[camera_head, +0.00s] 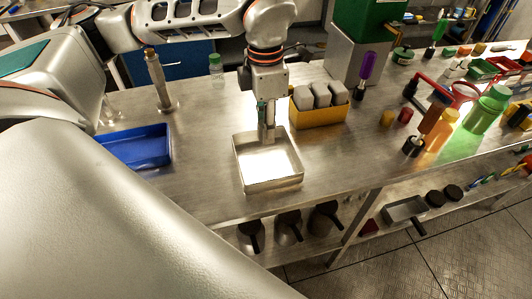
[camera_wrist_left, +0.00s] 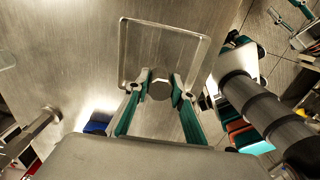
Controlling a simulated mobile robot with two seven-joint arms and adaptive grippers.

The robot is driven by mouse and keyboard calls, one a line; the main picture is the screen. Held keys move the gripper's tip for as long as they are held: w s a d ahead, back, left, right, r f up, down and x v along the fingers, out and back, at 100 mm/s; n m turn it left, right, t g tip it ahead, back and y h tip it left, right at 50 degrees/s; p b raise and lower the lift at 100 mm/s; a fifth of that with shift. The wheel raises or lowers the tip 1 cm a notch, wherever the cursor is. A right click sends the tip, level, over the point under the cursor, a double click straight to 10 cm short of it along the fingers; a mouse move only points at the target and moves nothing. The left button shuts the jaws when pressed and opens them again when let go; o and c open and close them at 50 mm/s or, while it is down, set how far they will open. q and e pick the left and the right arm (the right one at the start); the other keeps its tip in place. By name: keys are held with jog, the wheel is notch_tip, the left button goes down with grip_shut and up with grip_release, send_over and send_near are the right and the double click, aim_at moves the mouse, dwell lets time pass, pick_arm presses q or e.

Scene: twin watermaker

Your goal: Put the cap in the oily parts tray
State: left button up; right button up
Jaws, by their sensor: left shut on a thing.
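My left gripper (camera_head: 267,136) points down over the back part of a shallow pale metal tray (camera_head: 275,186). In the left wrist view the left gripper (camera_wrist_left: 160,88) is shut on a small grey six-sided cap (camera_wrist_left: 159,90). The cap lies between the fingertips, over the near edge of the metal tray (camera_wrist_left: 165,45). That tray looks empty, and no label shows on it. I cannot tell how high the cap is above its floor. In the head view the cap is too small to make out. My right gripper is not in view.
A blue tray (camera_head: 135,147) stands to the left. A yellow bin (camera_head: 319,115) with grey blocks stands right behind the metal tray. A metal post (camera_head: 158,80) and a small bottle (camera_head: 217,71) stand at the back. Bottles and small parts crowd the right side; the bench before them is clear.

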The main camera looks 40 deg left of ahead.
aim_at(266, 162)
pick_arm(q)
notch_tip(266, 162, down, 9)
jog(key=shift+f, duration=0.1)
dwell(0.4)
jog(key=shift+f, duration=0.1)
jog(key=o, duration=1.1)
jog(key=shift+o, duration=0.2)
notch_tip(266, 162, up, 12)
jog(key=shift+r, duration=0.2)
jog(key=shift+f, duration=0.1)
